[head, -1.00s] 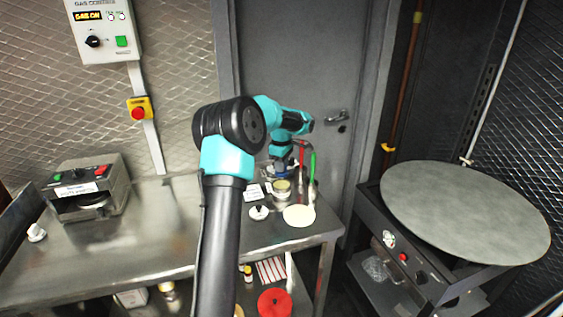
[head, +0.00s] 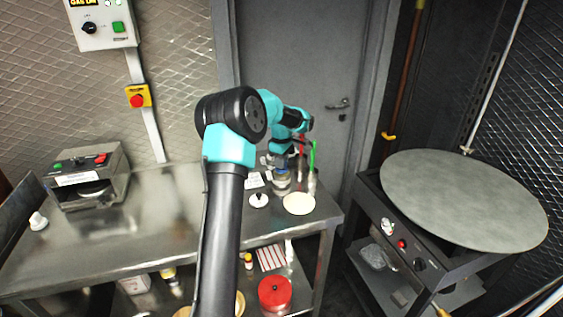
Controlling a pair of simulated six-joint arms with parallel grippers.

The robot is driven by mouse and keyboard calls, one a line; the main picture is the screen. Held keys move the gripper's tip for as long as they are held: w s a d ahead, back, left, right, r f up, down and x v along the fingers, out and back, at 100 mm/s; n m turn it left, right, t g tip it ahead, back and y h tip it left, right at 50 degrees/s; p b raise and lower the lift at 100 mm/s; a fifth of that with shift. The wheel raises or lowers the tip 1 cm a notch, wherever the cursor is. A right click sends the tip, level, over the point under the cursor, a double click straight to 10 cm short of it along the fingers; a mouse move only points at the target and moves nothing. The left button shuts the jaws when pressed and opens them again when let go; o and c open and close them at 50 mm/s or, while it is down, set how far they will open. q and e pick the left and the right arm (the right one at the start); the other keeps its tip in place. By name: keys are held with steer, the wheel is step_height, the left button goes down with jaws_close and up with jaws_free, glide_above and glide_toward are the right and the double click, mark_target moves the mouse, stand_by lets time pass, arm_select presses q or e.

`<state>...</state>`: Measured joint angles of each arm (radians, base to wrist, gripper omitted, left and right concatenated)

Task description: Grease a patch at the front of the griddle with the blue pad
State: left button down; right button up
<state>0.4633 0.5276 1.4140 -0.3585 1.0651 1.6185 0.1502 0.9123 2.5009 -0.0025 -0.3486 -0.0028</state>
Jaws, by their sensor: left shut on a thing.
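The griddle (head: 460,200) is a large round grey plate on a dark stand at the right; its top is bare. My left gripper (head: 281,168) is over the right end of the steel table, far from the griddle. It is shut on the blue pad (head: 282,172), which is small and partly hidden by the gripper. The pad is at the mouth of a small jar (head: 281,184); I cannot tell whether it touches what is inside. My right gripper is not in view.
Red- and green-handled tools (head: 313,160) stand close right of the jar. A pale round disc (head: 299,203) and a white lidded piece (head: 258,200) lie in front. The steel table (head: 150,230) is mostly clear in the middle. A boxy appliance (head: 88,175) stands left.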

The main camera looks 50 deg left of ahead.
arm_select(q)
steer(key=shift+f, duration=0.65)
stand_by(2.0)
steer(key=shift+r, duration=3.6)
